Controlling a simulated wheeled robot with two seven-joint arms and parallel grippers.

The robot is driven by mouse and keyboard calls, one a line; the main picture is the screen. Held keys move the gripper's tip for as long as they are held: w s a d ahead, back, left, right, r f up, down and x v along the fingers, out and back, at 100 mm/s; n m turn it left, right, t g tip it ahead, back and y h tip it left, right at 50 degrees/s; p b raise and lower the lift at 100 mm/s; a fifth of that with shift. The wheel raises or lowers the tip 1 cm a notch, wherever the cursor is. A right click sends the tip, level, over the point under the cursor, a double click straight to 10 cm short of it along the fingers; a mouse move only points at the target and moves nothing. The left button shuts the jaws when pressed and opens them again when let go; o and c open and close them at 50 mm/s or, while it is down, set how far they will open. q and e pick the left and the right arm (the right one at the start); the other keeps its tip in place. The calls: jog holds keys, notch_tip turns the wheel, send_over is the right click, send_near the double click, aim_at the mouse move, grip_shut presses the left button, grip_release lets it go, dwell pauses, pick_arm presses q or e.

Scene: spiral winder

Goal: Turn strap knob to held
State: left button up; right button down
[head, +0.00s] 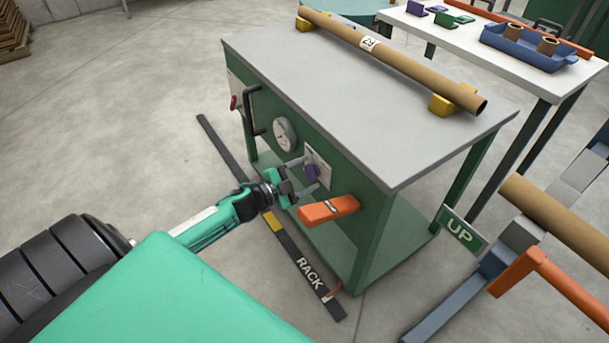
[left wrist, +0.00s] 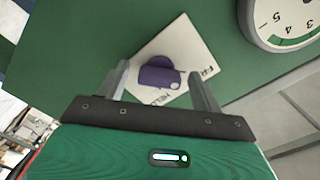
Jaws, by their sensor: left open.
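The strap knob (head: 312,170) is purple and sits on a white label plate (head: 323,166) on the green front panel of the bench. My left gripper (head: 305,175) is open in front of it, with its fingers pointing at the panel. In the left wrist view the knob (left wrist: 159,78) shows between the two open fingers (left wrist: 163,90), a little beyond their tips or between them; I cannot tell whether they touch it. Lettering on the plate (left wrist: 185,50) reads "FR..." and "HELD", partly hidden. My right gripper is not in view.
An orange handle (head: 328,210) juts from the panel just right of the knob. A dial gauge (head: 285,134) and a black handle (head: 251,110) are to the left. A cardboard tube (head: 400,62) lies on the bench top. A rack with an UP sign (head: 460,230) stands right.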

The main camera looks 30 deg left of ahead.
pick_arm(q)
jog(key=c, duration=1)
